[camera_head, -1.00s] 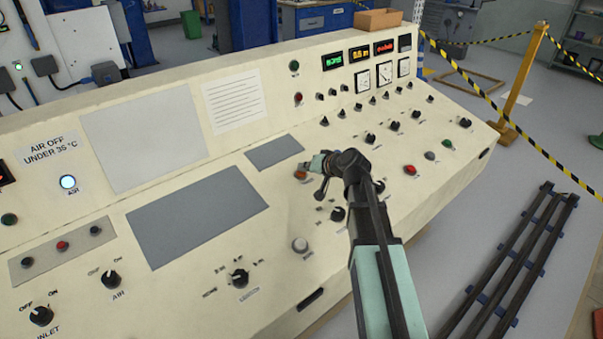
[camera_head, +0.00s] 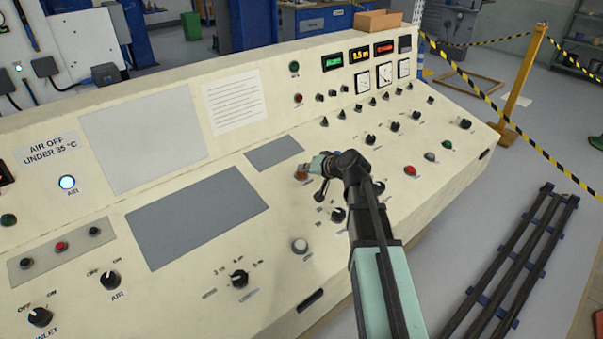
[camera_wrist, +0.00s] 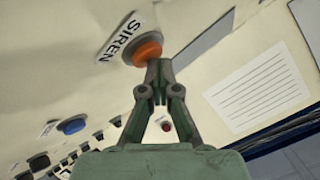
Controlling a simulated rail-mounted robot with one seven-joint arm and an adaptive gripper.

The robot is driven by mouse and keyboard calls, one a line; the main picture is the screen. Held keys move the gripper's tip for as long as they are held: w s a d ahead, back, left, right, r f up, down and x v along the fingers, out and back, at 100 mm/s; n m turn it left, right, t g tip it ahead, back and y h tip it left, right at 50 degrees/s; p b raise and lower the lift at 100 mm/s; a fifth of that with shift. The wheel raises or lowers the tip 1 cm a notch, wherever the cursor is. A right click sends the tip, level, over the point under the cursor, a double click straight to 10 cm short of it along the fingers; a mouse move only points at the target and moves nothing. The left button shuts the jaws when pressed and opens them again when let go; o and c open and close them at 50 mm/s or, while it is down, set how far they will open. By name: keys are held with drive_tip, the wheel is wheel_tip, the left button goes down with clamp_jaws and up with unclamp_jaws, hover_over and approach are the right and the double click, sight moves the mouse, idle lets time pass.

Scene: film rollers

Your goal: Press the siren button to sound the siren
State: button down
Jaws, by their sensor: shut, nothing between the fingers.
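The orange siren button (camera_wrist: 146,48) is on the cream panel beside a white label (camera_wrist: 120,38) reading SIREN in the wrist view. In the head view the button (camera_head: 301,175) shows just left of my gripper (camera_head: 312,166). My gripper (camera_wrist: 158,66) is shut and empty, and its joined fingertips overlap the button's near edge in the wrist view. The tips are at or very close to the button; I cannot tell whether they touch it or whether it is pressed down.
The cream console (camera_head: 110,215) holds several knobs and buttons, including a red button (camera_head: 410,170) and a white button (camera_head: 300,245) near my arm. A grey plate (camera_head: 274,152) lies behind the siren button. Striped barrier tape (camera_head: 490,105) runs at the right.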

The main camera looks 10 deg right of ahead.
drive_tip(key=shift+s+r, duration=0.15)
drive_tip(key=shift+r, duration=0.55)
drive_tip(key=shift+p, duration=0.3)
drive_tip(key=r, duration=0.1)
drive_tip(key=r+p, duration=0.1)
drive_tip(key=r, duration=0.1)
drive_tip(key=s+r+p, duration=0.1)
drive_tip(key=shift+d+r, duration=0.35)
drive_tip(key=shift+r, duration=0.05)
